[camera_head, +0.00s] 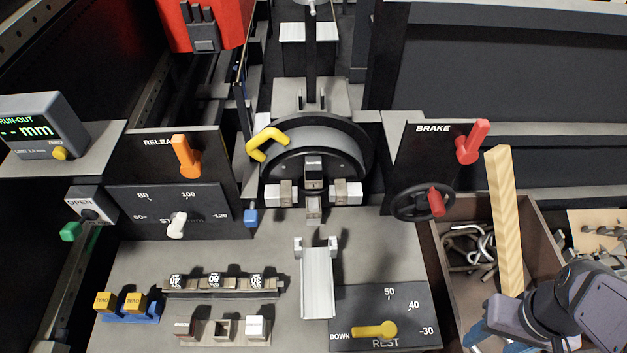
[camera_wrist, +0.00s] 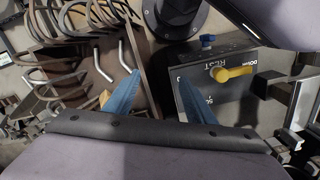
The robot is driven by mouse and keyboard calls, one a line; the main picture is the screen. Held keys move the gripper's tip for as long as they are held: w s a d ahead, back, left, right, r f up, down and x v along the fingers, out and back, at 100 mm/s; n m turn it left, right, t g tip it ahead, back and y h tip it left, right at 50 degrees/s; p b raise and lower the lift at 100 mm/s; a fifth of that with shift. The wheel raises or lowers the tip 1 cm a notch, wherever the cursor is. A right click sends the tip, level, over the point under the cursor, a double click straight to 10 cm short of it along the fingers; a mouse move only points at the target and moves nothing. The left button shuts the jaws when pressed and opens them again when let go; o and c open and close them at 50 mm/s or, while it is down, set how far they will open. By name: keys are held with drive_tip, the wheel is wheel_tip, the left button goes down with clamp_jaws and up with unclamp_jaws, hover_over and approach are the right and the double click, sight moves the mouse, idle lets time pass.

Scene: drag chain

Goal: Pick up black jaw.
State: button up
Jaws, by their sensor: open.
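My gripper (camera_wrist: 160,76) is open and empty, with its two blue fingers spread apart in the wrist view. In the head view the arm is at the lower right, by the bin, with a blue finger partly visible. No block is clearly a black jaw.
A bin (camera_head: 437,262) of bent metal hooks, with a wooden bar (camera_head: 505,220) leaning in it, stands at the right. The rest panel (camera_head: 405,327) with its yellow lever (camera_head: 375,330) lies between gripper and blocks. A round chuck (camera_head: 345,150) stands at the back centre.

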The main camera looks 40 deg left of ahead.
drive_tip(key=w+a+f+n+t+y+b, duration=0.1)
drive_tip(key=w+a+f+n+t+y, duration=0.15)
drive_tip(key=a, duration=0.65)
drive_tip(key=w+a+f+n+t+y+b, duration=0.1)
drive_tip(key=w+a+f+n+b, duration=0.2)
drive_tip(key=a, duration=0.5)
drive_tip(key=a+r+n+t+y, duration=0.2)
drive_tip(key=a+r+n+y, duration=0.15)
drive_tip(key=a, duration=1.15)
drive_tip(key=w+a+r+m+t+y+p, duration=0.1)
drive_tip(key=a+r+t+y+p, duration=0.25)
drive_tip(key=r, duration=0.75)
drive_tip(key=a+r+m+t+y+p, duration=0.15)
drive_tip(key=a+r+p, duration=0.4)
drive_tip(key=r, duration=0.65)
drive_tip(key=m+t+y+b, duration=0.1)
drive_tip(key=m+t+b, duration=0.1)
drive_tip(key=t+b, duration=0.1)
approach(314, 176)
drive_tip(key=x, duration=0.3)
drive_tip(key=shift+p+x, duration=1.35)
drive_tip(key=shift+x, duration=2.2)
